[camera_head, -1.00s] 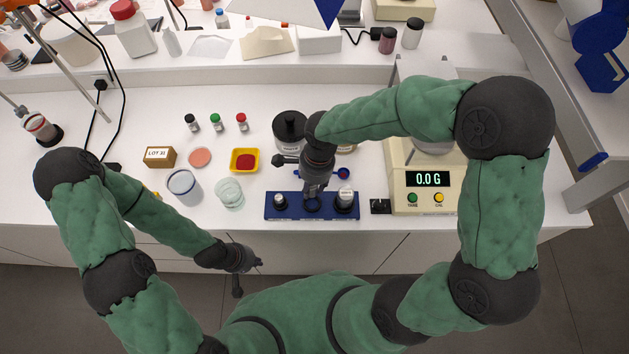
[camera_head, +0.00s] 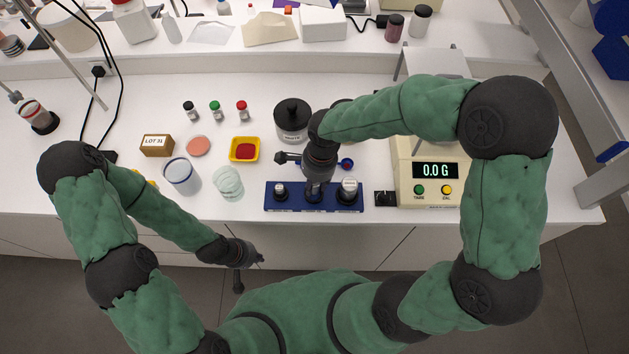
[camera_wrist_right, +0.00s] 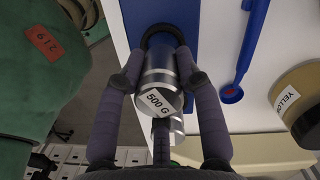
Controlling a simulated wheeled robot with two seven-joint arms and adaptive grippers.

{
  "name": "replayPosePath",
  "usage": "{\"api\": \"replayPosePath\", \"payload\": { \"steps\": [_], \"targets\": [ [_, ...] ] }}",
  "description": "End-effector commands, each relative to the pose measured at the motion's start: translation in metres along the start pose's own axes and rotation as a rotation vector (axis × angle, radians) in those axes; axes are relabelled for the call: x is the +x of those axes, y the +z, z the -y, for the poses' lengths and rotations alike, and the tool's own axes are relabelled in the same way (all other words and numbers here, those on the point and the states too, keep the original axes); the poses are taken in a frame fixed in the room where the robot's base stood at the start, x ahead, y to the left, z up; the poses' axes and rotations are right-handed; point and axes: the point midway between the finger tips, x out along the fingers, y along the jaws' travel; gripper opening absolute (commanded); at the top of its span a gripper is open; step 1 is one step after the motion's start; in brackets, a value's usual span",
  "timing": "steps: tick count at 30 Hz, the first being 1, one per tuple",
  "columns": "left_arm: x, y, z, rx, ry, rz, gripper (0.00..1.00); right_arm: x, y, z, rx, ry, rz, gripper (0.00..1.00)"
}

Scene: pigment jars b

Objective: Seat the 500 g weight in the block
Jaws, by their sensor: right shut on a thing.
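The blue block (camera_head: 300,209) lies near the front edge of the bench. My right gripper (camera_head: 314,193) is over its middle, pointing down. In the right wrist view the fingers are shut on the shiny 500 g weight (camera_wrist_right: 162,92), labelled "500 G". A black ring on the block shows just past the weight; I cannot tell whether the weight is in it. Smaller weights stand at the block's left end (camera_head: 280,188) and right end (camera_head: 348,187). My left gripper (camera_head: 251,273) is open and empty in front of the bench.
A balance (camera_head: 435,171) reading 0.0 G stands right of the block, with a small black square between. A yellow dish (camera_head: 244,149) and glass dishes (camera_head: 229,182) are left.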

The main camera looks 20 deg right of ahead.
Motion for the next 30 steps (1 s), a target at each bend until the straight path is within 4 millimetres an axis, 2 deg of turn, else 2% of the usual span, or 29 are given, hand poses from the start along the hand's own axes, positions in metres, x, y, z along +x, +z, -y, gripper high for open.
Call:
{"api": "replayPosePath", "payload": {
  "steps": [6,30],
  "targets": [
    [0.0108,-0.0004,0.0039,0.000,0.000,0.000,0.00,0.0125,-0.0016,0.0007,0.001,-0.002,0.000,0.00],
    [0.0136,-0.0006,0.0048,0.000,0.000,0.000,0.00,0.0132,-0.0017,0.0004,0.000,-0.002,0.000,0.00]
  ]
}}
